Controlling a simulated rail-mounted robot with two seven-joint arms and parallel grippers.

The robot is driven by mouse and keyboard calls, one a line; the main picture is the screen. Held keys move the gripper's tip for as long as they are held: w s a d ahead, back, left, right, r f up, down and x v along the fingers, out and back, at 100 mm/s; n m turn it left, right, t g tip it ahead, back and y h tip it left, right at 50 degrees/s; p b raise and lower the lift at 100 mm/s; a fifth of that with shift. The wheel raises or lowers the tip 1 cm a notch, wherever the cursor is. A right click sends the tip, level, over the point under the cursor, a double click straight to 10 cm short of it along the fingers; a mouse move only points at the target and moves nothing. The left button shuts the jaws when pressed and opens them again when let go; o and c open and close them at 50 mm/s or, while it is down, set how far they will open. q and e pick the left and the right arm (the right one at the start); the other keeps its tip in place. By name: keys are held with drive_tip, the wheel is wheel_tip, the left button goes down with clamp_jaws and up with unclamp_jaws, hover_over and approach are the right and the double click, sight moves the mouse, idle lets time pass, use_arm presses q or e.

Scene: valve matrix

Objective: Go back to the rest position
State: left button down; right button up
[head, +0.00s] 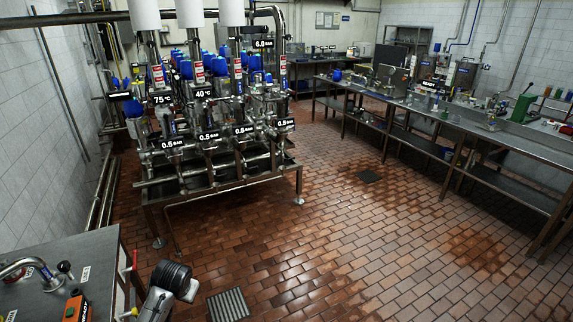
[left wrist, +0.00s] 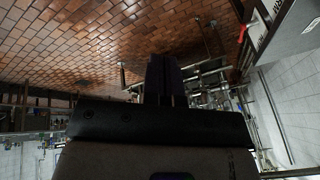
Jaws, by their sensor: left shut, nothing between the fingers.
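My left gripper (left wrist: 163,62) shows in the left wrist view as dark fingers pressed together, with nothing between them. It is in the air, and pipework and brick floor show behind it. In the head view a grey and black part of my arm shows at the bottom left; I cannot make out the fingers there. My right gripper is in neither view. The valve matrix (head: 215,130), a steel frame of pipes and valves with blue caps, stands beyond my arm in the head view, apart from it.
A steel-topped table (head: 60,258) with an orange control box (head: 76,308) stands at the lower left, close to my arm. A long workbench (head: 460,120) with equipment runs along the right. The brown tiled floor (head: 350,240) between is clear, with a drain grate (head: 228,304) near the front.

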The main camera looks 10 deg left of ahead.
use_arm(q)
drive_tip(key=s+d+r+m+t, duration=0.1)
drive_tip(key=s+d+r+t, duration=0.3)
drive_tip(key=s+d+r, duration=0.25)
drive_tip(key=s+d+t+h, duration=0.2)
drive_tip(key=s+d, duration=0.3)
drive_tip(key=s, duration=0.6)
drive_tip(key=s+d+f+g, duration=0.15)
drive_tip(key=s+f, duration=0.25)
drive_tip(key=s, duration=0.4)
drive_tip(key=s+f+g, duration=0.3)
drive_tip(key=s+f, duration=0.2)
drive_tip(key=s, duration=0.3)
drive_tip(key=s+d+f+g, duration=0.1)
drive_tip(key=s+f+g, duration=0.1)
drive_tip(key=s+f, duration=0.35)
drive_tip(key=w+p+v, duration=0.2)
drive_tip(key=p+v, duration=1)
drive_tip(key=w+a+r+p+v, duration=0.1)
drive_tip(key=w+p+v, duration=0.2)
drive_tip(key=p+v, duration=0.9)
drive_tip(key=shift+r+h, duration=0.3)
drive_tip(key=shift+r, duration=0.4)
drive_tip(key=shift+d+t, duration=0.1)
drive_tip(key=shift+t, duration=0.15)
